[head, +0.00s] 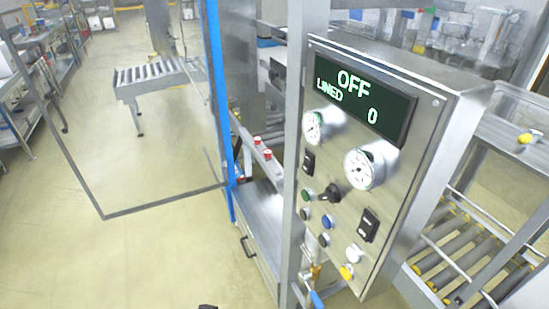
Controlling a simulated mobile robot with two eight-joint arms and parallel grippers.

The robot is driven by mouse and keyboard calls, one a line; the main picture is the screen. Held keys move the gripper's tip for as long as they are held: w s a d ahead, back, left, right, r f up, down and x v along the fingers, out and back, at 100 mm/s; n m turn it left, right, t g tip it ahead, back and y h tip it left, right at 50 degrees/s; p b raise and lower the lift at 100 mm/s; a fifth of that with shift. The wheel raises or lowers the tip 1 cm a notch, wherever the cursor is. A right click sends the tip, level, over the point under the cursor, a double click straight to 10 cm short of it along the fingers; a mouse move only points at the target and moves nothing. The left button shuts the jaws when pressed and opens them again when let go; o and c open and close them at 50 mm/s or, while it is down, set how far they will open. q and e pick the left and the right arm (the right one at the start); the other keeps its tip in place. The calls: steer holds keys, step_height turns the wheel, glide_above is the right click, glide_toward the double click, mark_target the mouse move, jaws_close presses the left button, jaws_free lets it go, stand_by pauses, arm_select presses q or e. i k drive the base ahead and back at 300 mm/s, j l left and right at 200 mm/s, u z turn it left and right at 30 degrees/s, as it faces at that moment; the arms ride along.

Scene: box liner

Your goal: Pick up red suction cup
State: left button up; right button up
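Two small red pieces with pale bases sit on a metal rail inside the machine, left of the control panel. The upper red piece (256,140) and the lower red piece (267,153) look like red suction cups, but they are too small to be sure. Neither of my grippers can be made out in the head view. A small dark shape (208,307) shows at the bottom edge; I cannot tell what it is.
The control panel (330,155) reads OFF, LINED 0. A grey post (291,190) stands between it and the rail. A framed clear door (150,207) stands open at left. Roller conveyors lie at back left (160,73) and right (450,250). Floor at left is clear.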

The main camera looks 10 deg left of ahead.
mark_target(266, 152)
steer(key=j+z, duration=0.3)
steer(key=j, duration=0.2)
steer(key=j+z, duration=0.35)
steer(key=j, duration=0.15)
steer(key=j+z, duration=0.35)
steer(key=j, duration=0.15)
steer(key=j+z, duration=0.7)
steer(key=j, duration=0.2)
steer(key=j+z, duration=0.3)
steer(key=j, duration=0.25)
steer(key=j+u, duration=0.15)
steer(key=j, duration=0.3)
steer(key=i+j+u, duration=0.2)
steer(key=j, duration=0.3)
steer(key=k, duration=0.1)
